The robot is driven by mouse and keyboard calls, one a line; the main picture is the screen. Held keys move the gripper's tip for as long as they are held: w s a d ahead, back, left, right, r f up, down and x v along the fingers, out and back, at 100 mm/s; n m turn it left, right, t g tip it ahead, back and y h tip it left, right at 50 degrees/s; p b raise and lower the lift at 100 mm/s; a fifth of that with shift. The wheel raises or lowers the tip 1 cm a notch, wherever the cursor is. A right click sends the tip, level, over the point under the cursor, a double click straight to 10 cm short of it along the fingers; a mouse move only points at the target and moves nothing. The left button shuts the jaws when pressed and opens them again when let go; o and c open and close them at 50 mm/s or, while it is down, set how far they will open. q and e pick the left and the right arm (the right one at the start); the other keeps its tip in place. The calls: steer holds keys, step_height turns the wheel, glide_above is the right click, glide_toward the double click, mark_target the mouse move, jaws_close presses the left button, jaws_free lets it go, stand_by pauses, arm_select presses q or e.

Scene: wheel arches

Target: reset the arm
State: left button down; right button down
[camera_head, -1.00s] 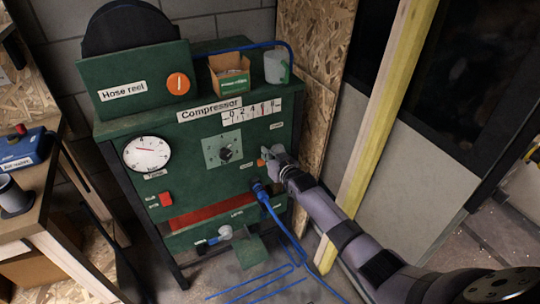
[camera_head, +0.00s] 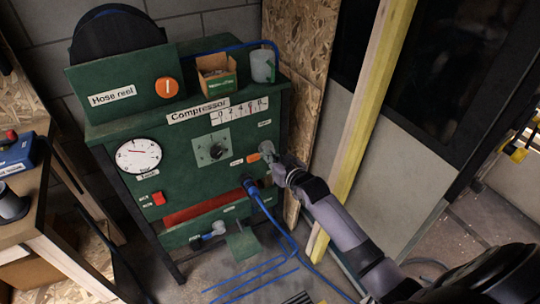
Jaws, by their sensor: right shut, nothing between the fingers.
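My right gripper (camera_head: 273,162) is at the right side of the green compressor panel (camera_head: 185,180), close to the orange knob (camera_head: 253,158). It is shut with nothing held. Whether its tips touch the panel I cannot tell. My right arm comes in from the lower right. My left gripper is out of view.
A blue hose (camera_head: 270,215) runs from the panel down to the floor. A workbench (camera_head: 30,215) is at the left. A carton (camera_head: 216,80) and a grey mug (camera_head: 262,66) stand on top of the compressor.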

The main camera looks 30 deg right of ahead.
stand_by(0.5)
steer(key=s+a+f+g, duration=0.1)
steer(key=s+f+g, duration=0.1)
steer(key=s+f, duration=0.7)
steer(key=s+f+g, duration=0.3)
steer(key=s+f, duration=0.2)
steer(key=f, duration=0.8)
steer(key=s+a+f+g, duration=0.1)
steer(key=s+f+g, duration=0.1)
steer(key=s+f, duration=0.7)
steer(key=s+a+f+n+g, duration=0.1)
steer(key=s+f+g, duration=0.1)
steer(key=s+f, duration=0.4)
steer(key=s+a+f+n+g, duration=0.1)
steer(key=s+f, duration=0.4)
steer(key=s, duration=1.1)
steer(key=s+a+f+g, duration=0.2)
steer(key=s+f+g, duration=0.2)
steer(key=s, duration=0.7)
step_height(320, 180, down, 3)
steer(key=shift+a+r+n+h, duration=0.15)
steer(key=shift+a+n+h, duration=0.05)
steer(key=shift+n+h, duration=0.2)
